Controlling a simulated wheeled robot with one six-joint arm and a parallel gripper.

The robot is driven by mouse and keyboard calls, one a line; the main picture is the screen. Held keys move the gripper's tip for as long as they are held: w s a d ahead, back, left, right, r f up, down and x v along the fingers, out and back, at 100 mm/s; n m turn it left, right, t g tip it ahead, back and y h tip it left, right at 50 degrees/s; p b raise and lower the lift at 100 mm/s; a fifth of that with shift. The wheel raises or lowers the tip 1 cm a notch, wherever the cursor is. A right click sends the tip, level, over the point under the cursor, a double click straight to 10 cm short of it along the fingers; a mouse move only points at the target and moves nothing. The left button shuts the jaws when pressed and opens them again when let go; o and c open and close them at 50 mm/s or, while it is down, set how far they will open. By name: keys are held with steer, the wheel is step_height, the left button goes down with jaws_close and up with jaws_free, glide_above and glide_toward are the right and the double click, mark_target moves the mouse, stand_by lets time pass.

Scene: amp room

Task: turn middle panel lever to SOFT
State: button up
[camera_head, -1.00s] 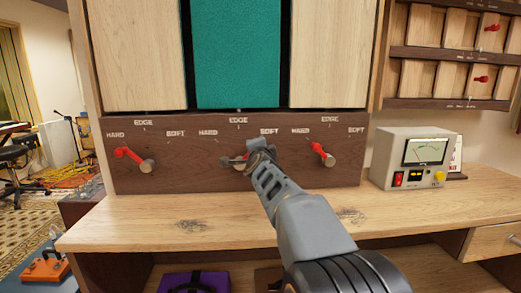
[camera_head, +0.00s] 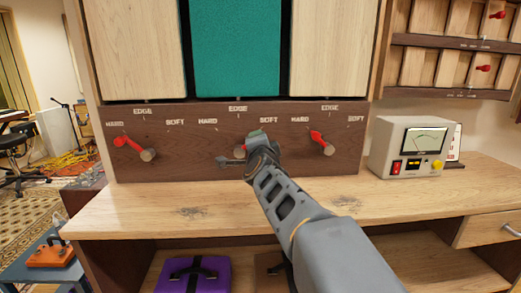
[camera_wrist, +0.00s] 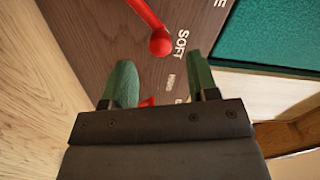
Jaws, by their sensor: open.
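The middle panel lever (camera_head: 243,149) is mostly hidden behind my gripper (camera_head: 248,147) in the head view; only a bit of red shows. In the wrist view, a red lever with a rounded end (camera_wrist: 160,42) comes in from the top, its end beside a SOFT label (camera_wrist: 181,43). Its pivot is out of frame, so I cannot tell its exact setting. My gripper (camera_wrist: 162,78) has its two green fingertips apart, with the lever end beyond them and not clasped. The dark brown panel (camera_head: 190,165) carries HARD, EDGE and SOFT labels.
A left red lever (camera_head: 130,143) points toward HARD. A right red lever (camera_head: 320,140) sits close to my gripper's right. A meter box (camera_head: 408,147) stands on the wooden desk (camera_head: 190,212). The desk top before the panel is largely clear.

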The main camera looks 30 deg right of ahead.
steer(key=p+v, duration=0.1)
steer(key=v, duration=0.5)
steer(key=shift+p, duration=0.4)
steer(key=shift+s, duration=0.1)
